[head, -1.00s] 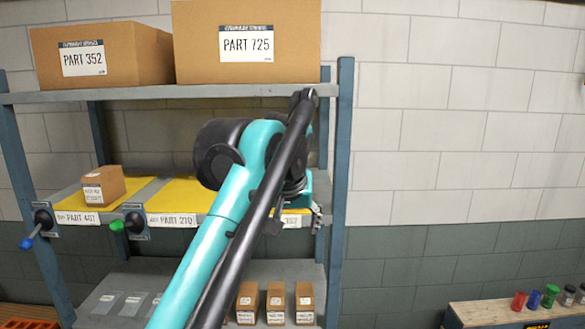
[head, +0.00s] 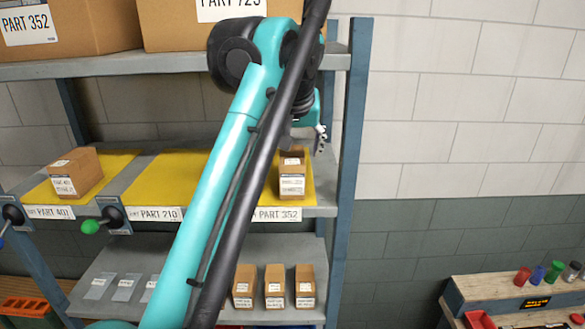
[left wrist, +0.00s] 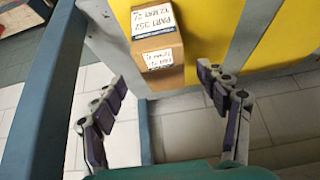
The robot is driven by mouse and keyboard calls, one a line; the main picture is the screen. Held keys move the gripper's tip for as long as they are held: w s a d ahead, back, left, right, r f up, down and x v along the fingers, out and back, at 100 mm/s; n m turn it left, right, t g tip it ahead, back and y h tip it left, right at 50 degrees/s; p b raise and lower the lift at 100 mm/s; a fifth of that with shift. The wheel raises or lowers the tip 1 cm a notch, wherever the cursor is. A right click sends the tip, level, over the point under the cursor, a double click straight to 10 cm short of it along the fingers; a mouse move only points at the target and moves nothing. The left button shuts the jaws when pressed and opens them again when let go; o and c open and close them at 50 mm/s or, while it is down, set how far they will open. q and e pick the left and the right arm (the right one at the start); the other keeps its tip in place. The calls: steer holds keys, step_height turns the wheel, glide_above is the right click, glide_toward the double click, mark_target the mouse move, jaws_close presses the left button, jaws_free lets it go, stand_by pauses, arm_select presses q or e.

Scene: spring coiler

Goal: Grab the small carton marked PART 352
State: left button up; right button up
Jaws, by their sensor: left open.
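The small brown carton (head: 292,178) sits on the yellow strip at the right end of the middle shelf, above the shelf label PART 352 (head: 278,214). In the left wrist view the same carton (left wrist: 158,35) shows white labels, one reading PART 352 upside down. My left gripper (head: 319,138) is just above and to the right of the carton in the head view. In the left wrist view its open fingers (left wrist: 159,80) are spread either side of the carton's near end, with no visible grip on it. My right gripper is not in view.
A large PART 352 box (head: 75,35) stands on the top shelf (head: 90,68). A PART 407 carton (head: 76,172) sits at the middle shelf's left. Several small cartons (head: 274,287) stand on the lower shelf. A blue-grey post (head: 350,150) rises right of the target carton.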

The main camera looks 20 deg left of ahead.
mark_target(292, 157)
arm_select(q)
steer(key=x, duration=0.7)
steer(key=shift+a, duration=0.2)
steer(key=shift+c, duration=0.4)
steer(key=shift+r, duration=0.1)
jaws_close()
